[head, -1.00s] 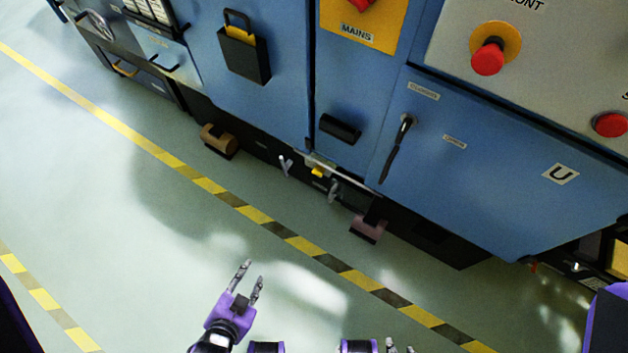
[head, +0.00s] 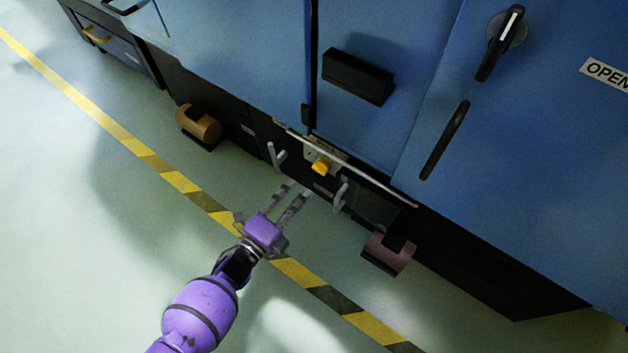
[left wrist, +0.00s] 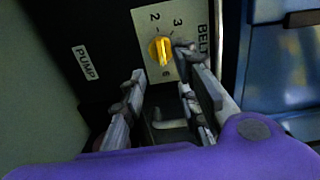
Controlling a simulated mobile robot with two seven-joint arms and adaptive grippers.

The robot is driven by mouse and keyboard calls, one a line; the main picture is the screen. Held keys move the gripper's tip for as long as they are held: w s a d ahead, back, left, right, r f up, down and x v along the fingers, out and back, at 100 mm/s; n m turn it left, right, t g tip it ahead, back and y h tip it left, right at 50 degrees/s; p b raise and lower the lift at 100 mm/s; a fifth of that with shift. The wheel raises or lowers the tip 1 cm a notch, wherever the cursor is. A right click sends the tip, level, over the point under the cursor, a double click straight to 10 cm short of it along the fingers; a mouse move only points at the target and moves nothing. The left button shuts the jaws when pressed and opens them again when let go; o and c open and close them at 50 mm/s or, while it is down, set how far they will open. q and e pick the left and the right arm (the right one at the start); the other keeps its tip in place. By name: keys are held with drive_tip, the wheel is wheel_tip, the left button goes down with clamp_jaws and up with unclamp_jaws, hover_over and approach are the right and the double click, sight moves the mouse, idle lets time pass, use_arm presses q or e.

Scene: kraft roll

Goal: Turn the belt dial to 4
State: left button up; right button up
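The belt dial is a yellow knob (head: 320,167) on a small pale plate low on the blue machine. In the left wrist view the knob (left wrist: 160,51) sits on a plate marked BELT, with the figures 2 and 3 readable; a figure near the fingers is less clear. I cannot tell which figure the knob points to. My left gripper (head: 297,191) is open and empty, just in front of the dial. In the left wrist view its fingers (left wrist: 160,62) reach toward the knob from either side, partly hiding the plate. My right gripper is out of view.
Grey hooked levers stand left (head: 275,156) and right (head: 341,194) of the dial. A pale bar (head: 360,174) runs above it. Brown (head: 199,127) and reddish (head: 388,254) pedals stick out low down. A PUMP label (left wrist: 86,62) is beside the plate. The floor in front is clear.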

sight(318, 172)
use_arm(q)
drive_tip(key=shift+b+x, duration=1.4)
drive_tip(key=shift+x, duration=2.85)
drive_tip(key=shift+r, duration=0.15)
clamp_jaws()
